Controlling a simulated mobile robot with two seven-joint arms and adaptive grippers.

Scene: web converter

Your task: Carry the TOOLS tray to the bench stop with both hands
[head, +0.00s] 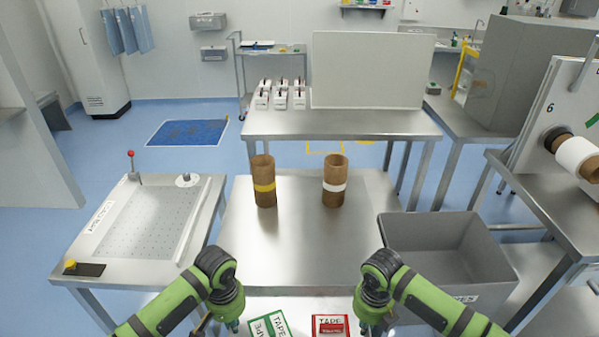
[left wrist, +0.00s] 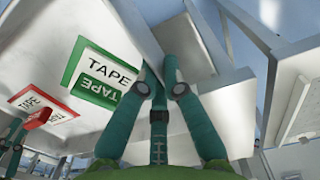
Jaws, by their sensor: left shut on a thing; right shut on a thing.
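A white tray (head: 298,308) sits at the bottom edge of the head view, cut off by the frame. A green TAPE pack (head: 270,325) and a red TAPE pack (head: 330,326) lie in it. No TOOLS label shows. My left gripper (head: 233,326) is shut on the tray's left side; in the left wrist view its fingers (left wrist: 160,82) close on the pale tray wall. My right gripper (head: 362,328) is at the tray's right side, shut on it, with its fingertips mostly hidden. I cannot make out the bench stop.
A steel bench (head: 290,235) is ahead, with two brown cardboard tubes, one yellow-banded (head: 264,190), one white-banded (head: 334,172). Its front part is clear. A grey bin (head: 455,270) stands at right, a perforated-top table (head: 140,230) at left. A rear bench (head: 350,122) carries a pale panel.

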